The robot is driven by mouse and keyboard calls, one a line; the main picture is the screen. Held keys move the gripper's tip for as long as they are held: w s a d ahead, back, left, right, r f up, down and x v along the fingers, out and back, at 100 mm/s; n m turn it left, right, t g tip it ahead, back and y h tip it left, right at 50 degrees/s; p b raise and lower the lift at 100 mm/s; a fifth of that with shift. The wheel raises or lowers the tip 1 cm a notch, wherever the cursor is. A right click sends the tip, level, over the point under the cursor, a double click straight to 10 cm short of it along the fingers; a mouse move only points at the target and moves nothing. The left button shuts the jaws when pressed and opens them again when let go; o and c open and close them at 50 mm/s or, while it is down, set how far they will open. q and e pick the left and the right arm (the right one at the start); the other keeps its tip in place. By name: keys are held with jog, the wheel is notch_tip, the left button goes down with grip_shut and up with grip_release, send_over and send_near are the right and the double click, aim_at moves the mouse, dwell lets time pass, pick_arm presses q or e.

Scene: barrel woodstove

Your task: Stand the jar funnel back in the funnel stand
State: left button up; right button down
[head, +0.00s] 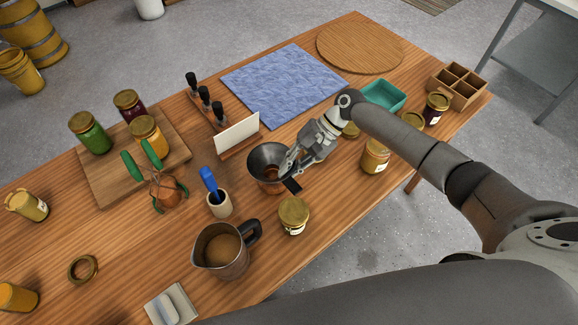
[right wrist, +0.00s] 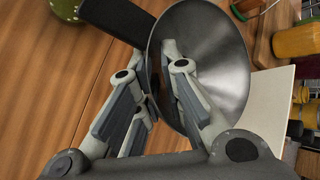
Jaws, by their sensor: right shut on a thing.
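The jar funnel (head: 266,156) is a grey metal cone with a wide mouth, near the middle of the table in the head view. It fills the upper middle of the right wrist view (right wrist: 215,55). My right gripper (head: 288,167) is shut on the funnel at its near right side. A dark flat tab (head: 292,186), perhaps the funnel's handle, sticks out beside the fingers. Something brown shows just below the funnel; I cannot tell whether it is the funnel stand, or whether the funnel touches it. The funnel's spout is hidden. My left gripper is not in view.
A gold-lidded jar (head: 294,215) stands close in front of the funnel. A cup with a blue brush (head: 219,203), a metal jug (head: 224,250) and a white card (head: 238,135) are nearby. A blue cloth (head: 283,83) lies behind.

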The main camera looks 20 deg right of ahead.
jog(key=shift+p, duration=0.3)
jog(key=shift+f+b, duration=0.75)
jog(key=shift+f, duration=0.65)
jog(key=c, duration=1.5)
grip_release()
jog(key=shift+o, duration=0.2)
jog(key=v, duration=1.2)
jog(key=shift+s, duration=0.1)
